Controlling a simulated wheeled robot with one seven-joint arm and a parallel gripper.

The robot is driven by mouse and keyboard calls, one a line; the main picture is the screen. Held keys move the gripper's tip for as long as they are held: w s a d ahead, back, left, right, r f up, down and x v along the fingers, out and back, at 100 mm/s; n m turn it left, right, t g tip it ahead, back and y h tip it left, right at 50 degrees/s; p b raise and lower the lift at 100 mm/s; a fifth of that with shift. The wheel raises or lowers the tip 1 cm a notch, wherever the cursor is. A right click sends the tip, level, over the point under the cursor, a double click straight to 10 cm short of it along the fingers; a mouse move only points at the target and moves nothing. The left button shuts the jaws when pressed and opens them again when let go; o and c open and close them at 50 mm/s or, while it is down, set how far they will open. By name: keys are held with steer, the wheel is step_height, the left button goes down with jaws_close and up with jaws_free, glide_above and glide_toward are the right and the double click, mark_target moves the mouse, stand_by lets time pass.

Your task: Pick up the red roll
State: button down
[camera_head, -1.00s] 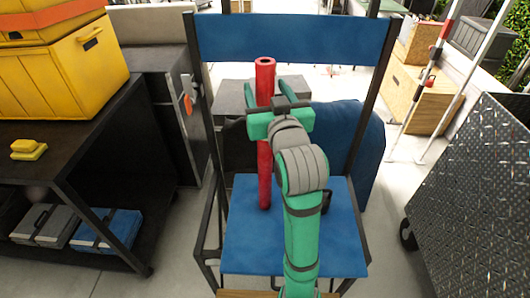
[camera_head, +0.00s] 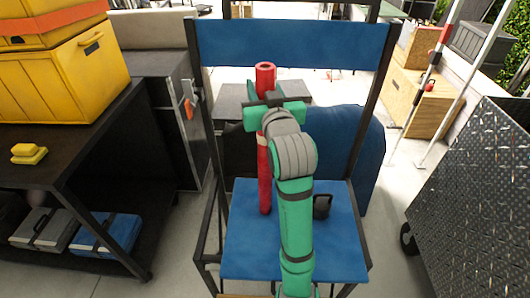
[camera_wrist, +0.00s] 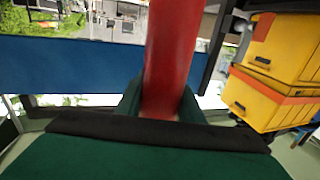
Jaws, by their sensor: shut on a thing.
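The red roll (camera_head: 264,185) is a tall, thin red tube standing nearly upright over the blue seat of a folding chair. Its lower end appears to be at the seat, though I cannot tell whether it touches. My gripper (camera_head: 266,98) is at the roll's upper part, with its fingers shut around it. The roll's open top sticks up above the gripper. In the wrist view the roll (camera_wrist: 172,50) runs down between my two green fingers (camera_wrist: 160,106). My gripper and wrist hide part of the roll in the head view.
The chair has a blue seat (camera_head: 238,250), a blue back band (camera_head: 290,43) and dark frame posts on both sides. A small black object (camera_head: 322,206) is on the seat. A dark shelf (camera_head: 110,125) with yellow cases (camera_head: 75,75) stands left. A diamond-plate box (camera_head: 475,190) stands right.

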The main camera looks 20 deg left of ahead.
mark_target(263, 69)
steer(key=shift+r, duration=0.15)
steer(key=s+r, duration=0.1)
steer(key=r, duration=0.2)
steer(key=s+d+r, duration=0.1)
steer(key=s+r, duration=0.1)
steer(key=r, duration=0.1)
steer(key=s+d+r, duration=0.1)
steer(key=s+r, duration=0.1)
steer(key=r, duration=0.1)
steer(key=shift+r, duration=0.2)
steer(key=s+d+r, duration=0.3)
steer(key=s, duration=0.5)
steer(key=shift+d+r, duration=0.2)
stand_by(0.3)
